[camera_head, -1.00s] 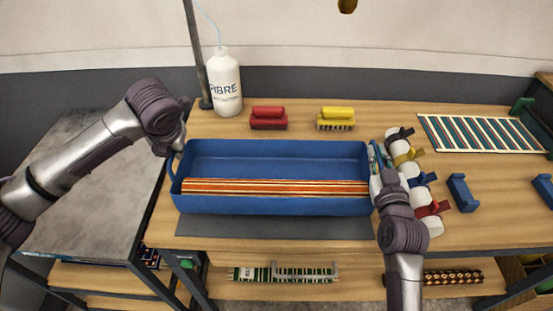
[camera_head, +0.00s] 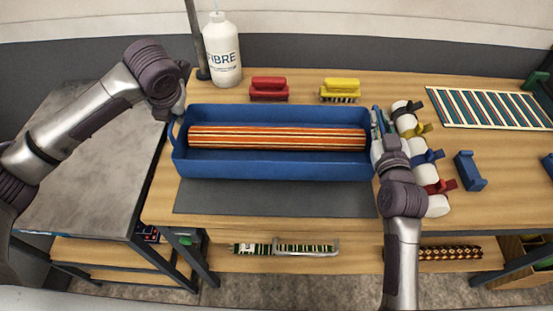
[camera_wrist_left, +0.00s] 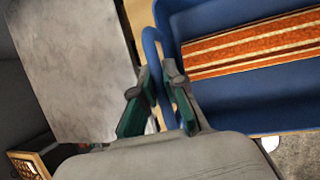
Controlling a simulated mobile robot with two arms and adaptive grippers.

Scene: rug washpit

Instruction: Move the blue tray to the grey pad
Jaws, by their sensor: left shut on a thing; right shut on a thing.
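The blue tray (camera_head: 275,168) is near the middle of the table in the head view, with a striped orange rolled rug (camera_head: 277,138) lying along it. The grey pad (camera_head: 275,198) lies just in front of it; the tray hides the pad's back part, and I cannot tell whether the tray touches the table. My left gripper (camera_head: 177,118) is shut on the tray's left handle; the green fingers (camera_wrist_left: 160,95) show around the blue handle (camera_wrist_left: 152,50) in the left wrist view. My right gripper (camera_head: 380,145) is shut at the tray's right end, its fingers partly hidden.
A white bottle (camera_head: 222,52), a red brush (camera_head: 269,90) and a yellow brush (camera_head: 340,91) stand behind the tray. White rolls with coloured straps (camera_head: 428,172) lie close to my right gripper.

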